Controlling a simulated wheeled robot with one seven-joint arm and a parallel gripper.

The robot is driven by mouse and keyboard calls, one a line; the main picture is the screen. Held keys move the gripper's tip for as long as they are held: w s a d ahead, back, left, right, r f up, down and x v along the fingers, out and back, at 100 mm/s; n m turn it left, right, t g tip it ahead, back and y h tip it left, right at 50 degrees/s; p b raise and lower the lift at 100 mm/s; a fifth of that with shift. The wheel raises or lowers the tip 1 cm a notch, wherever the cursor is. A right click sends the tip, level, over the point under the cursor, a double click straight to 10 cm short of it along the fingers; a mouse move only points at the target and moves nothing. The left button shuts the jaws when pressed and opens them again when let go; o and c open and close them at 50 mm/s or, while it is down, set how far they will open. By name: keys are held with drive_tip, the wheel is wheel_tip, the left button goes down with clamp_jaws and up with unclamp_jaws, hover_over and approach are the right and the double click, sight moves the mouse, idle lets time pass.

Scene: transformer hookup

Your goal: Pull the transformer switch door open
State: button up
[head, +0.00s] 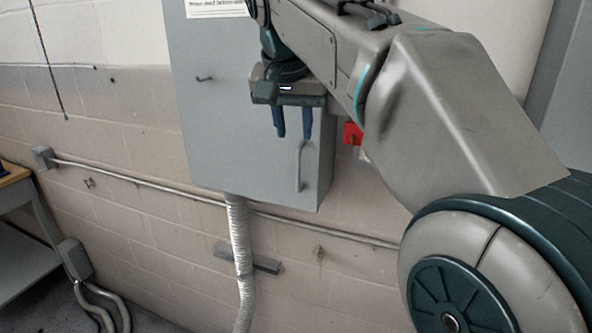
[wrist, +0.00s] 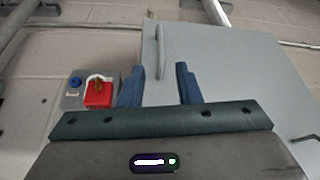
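The transformer switch door is the front of a grey wall box (head: 215,130), and it looks closed. A slim vertical bar handle (head: 300,165) is near its lower right edge. My gripper (head: 294,136) is in front of the box, just above the handle, with its two blue fingers pointing down and apart. In the wrist view my gripper (wrist: 160,70) is open and empty. The handle (wrist: 160,50) lies between and beyond the fingertips there, on the grey door (wrist: 225,75). I cannot tell how far the fingers are from the door surface.
A red device (head: 352,133) is on the wall just right of the box; the wrist view shows it as a red block with a padlock (wrist: 98,92). A small latch (head: 204,79) is on the box's left side. A conduit (head: 239,245) runs down below. A table (head: 15,178) stands far left.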

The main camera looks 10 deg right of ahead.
sight(297, 168)
drive_tip(key=x, duration=1.2)
drive_tip(key=shift+f, duration=0.35)
clamp_jaws()
